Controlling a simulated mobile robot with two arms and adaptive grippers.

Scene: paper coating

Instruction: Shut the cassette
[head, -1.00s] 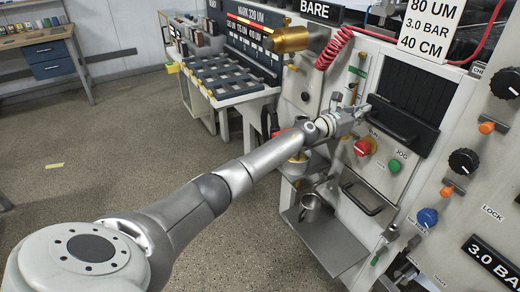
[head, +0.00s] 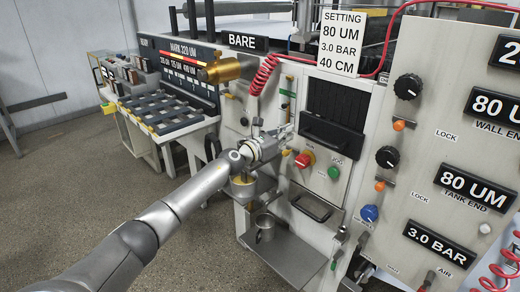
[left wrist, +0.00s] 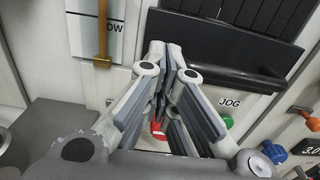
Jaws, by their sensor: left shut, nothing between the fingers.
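The cassette (head: 331,136) is a dark unit with a ribbed upper face and a thick black lower bar, set in the pale machine front in the head view. It also fills the upper right of the left wrist view (left wrist: 222,53). My left gripper (head: 289,129) is shut and empty, just left of the cassette's lower bar. In the left wrist view its closed fingertips (left wrist: 166,50) point at the machine front by the bar's left end. I cannot tell whether they touch it. My right gripper is not in view.
Below the cassette are a red knob (head: 303,160), a green JOG button (head: 334,173) and a black handle (head: 311,208). A brass cylinder (head: 220,69) and red coiled hose (head: 263,76) are at upper left. A metal cup (head: 265,227) stands on the shelf below.

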